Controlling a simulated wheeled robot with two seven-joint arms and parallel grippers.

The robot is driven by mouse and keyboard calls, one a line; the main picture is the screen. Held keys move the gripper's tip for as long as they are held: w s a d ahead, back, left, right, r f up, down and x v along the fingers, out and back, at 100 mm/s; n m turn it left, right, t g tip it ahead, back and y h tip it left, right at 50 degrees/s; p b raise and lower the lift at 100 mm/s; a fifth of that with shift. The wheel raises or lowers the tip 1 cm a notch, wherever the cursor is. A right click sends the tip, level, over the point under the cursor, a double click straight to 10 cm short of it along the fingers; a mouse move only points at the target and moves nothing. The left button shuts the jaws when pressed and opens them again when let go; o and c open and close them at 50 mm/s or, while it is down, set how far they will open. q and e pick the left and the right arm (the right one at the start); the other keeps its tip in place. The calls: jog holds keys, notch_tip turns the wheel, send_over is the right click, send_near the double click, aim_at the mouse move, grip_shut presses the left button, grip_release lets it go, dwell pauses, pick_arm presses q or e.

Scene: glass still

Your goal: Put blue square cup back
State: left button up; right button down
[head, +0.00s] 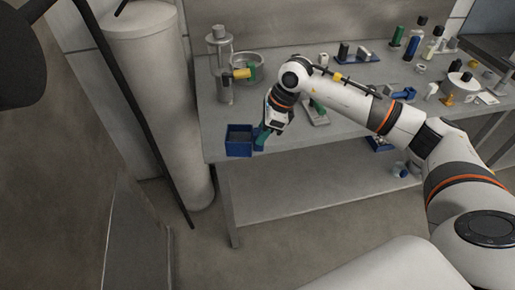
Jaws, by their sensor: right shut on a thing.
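The blue square cup (238,146) is an open-topped box at the front left of the grey table, close to the front edge. My right gripper (261,139) is at the cup's right side, pointing down, and is shut on it there. The fingertips are small and partly hidden, so the exact grip is hard to see. I cannot tell whether the cup touches the table or is held just above it. My left gripper is not in view.
A clear cylinder with a metal top (221,65) and a round metal bowl (248,66) with a yellow-green part stand behind the cup. Several bottles and small parts fill the table's right side. A pale column (158,100) stands left of the table.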

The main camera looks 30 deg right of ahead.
jog(key=w+d+m+t+h, duration=0.2)
jog(key=w+d+m+h, duration=0.2)
jog(key=d+m, duration=0.6)
jog(key=w+m, duration=0.2)
jog(key=m, duration=0.3)
jog(key=shift+d+h, duration=0.2)
jog(key=shift+h, duration=0.2)
jog(key=shift+s+f+b, duration=0.1)
jog(key=shift+f+b, duration=2.35)
jog(key=shift+f, duration=0.45)
jog(key=shift+f+b, duration=0.4)
jog(key=shift+f, duration=0.1)
jog(key=c, duration=1)
grip_release()
